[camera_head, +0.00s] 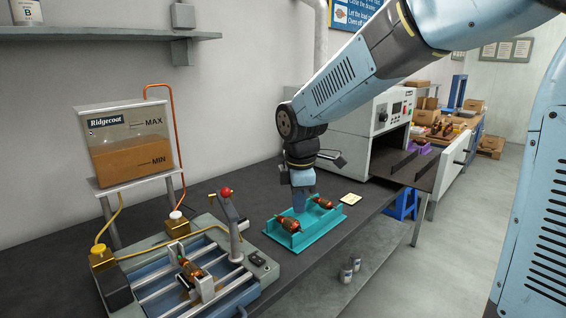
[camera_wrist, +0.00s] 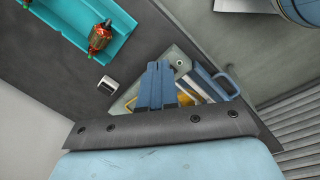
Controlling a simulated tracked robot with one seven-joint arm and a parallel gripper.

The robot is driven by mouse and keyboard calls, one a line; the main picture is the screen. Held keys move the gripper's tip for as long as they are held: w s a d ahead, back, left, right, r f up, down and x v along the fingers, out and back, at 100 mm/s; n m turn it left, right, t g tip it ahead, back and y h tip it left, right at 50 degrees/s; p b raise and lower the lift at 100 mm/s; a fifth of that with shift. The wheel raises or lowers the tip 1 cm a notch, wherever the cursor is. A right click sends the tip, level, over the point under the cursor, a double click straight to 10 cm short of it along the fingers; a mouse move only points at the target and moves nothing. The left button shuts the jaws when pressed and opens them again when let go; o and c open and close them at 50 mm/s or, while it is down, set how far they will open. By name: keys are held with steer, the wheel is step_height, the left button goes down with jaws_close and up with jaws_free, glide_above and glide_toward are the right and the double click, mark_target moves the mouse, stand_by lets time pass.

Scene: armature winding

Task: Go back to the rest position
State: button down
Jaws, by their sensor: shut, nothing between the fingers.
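My gripper (camera_head: 300,207) is shut and empty, pointing down at the teal tray (camera_head: 333,222) in the head view; its fingertips overlap the tray there, and the height above it is hard to tell. Two copper-and-red armatures lie in the tray, one in front (camera_head: 290,224) and one behind (camera_head: 323,203). In the wrist view my shut fingers (camera_wrist: 156,72) are in the middle, clear of the teal tray (camera_wrist: 72,28) at the upper left, where one armature (camera_wrist: 100,37) shows. Another armature (camera_head: 191,270) sits in the winding fixture (camera_head: 255,280) at the front left.
A varnish tank (camera_head: 130,150) stands at the back left. The grey oven (camera_head: 365,125) at the right has its door (camera_head: 453,165) open. A shelf (camera_head: 100,33) hangs on the wall.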

steer(key=s+d+r+m+t, duration=0.2)
steer(key=s+d+r+m, duration=0.2)
steer(key=s+d+m, duration=0.5)
steer(key=s+d+r+m+t, duration=0.1)
steer(key=s+d+r+m, duration=0.2)
steer(key=s+d+m, duration=0.6)
steer(key=shift+s+d+r+m+t, duration=0.15)
steer(key=shift+d+r+m+t, duration=0.25)
steer(key=shift+d+m, duration=0.5)
